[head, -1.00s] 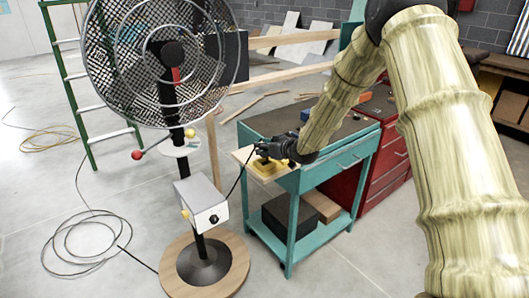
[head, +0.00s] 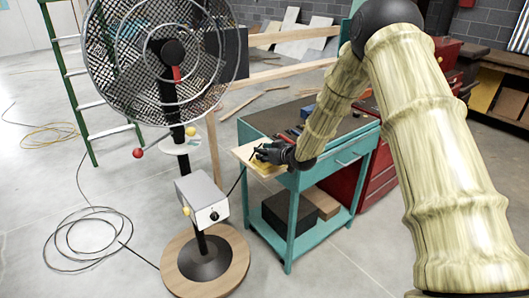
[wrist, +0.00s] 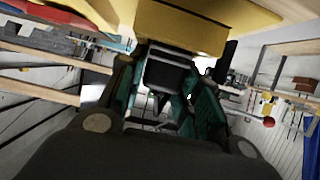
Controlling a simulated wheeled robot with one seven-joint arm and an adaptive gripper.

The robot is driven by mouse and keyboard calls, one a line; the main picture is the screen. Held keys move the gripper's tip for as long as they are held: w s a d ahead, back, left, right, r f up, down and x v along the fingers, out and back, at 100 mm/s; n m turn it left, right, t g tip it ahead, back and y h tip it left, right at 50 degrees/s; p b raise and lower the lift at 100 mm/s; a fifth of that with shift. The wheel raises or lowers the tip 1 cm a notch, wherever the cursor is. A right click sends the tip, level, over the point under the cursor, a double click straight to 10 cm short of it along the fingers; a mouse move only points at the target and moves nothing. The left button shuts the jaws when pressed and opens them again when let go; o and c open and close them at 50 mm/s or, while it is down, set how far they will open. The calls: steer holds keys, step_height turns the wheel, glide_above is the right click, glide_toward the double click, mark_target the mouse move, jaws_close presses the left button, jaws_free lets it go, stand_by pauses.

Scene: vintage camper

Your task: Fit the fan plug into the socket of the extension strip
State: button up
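The yellow extension strip (head: 262,168) lies on the pale board at the left end of the teal cart, partly covered by my gripper. In the wrist view the strip's yellow body (wrist: 215,25) fills the top, close to my fingertips. My gripper (head: 262,152) is low at the strip, pointing left. In the wrist view its dark fingers with teal inner faces (wrist: 168,82) flank a black block, which looks like the fan plug (wrist: 166,72), right against or just below the strip. Its prongs and the socket are hidden. The fan (head: 165,65) stands at left.
The fan's grey control box (head: 203,200) has a black cable (head: 236,184) rising toward the strip. The teal cart (head: 290,215) holds dark items on top and a black box below. A green ladder (head: 72,90) and coiled cable (head: 75,240) are at left.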

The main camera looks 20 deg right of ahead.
steer(key=shift+o, duration=1.3)
steer(key=shift+r, duration=0.15)
steer(key=b+v, duration=0.2)
steer(key=v, duration=1)
steer(key=s+a+f+m+g+h, duration=0.1)
steer(key=s+a+f+g, duration=0.2)
steer(key=s+f, duration=0.95)
steer(key=s+a+f+m+g+h, duration=0.1)
steer(key=s+a+f+m+g, duration=0.15)
steer(key=s+f, duration=0.95)
steer(key=s+a+f+g+h, duration=0.1)
steer(key=s+f+g, duration=0.2)
steer(key=s+f, duration=0.4)
steer(key=s+a+f+g+h, duration=0.1)
steer(key=s+f+g, duration=0.3)
steer(key=s, duration=1.7)
step_height(320, 180, down, 3)
steer(key=shift+s+a+f+m+h, duration=0.15)
steer(key=shift+s+a+m+h, duration=0.1)
steer(key=shift+a+m+h, duration=0.15)
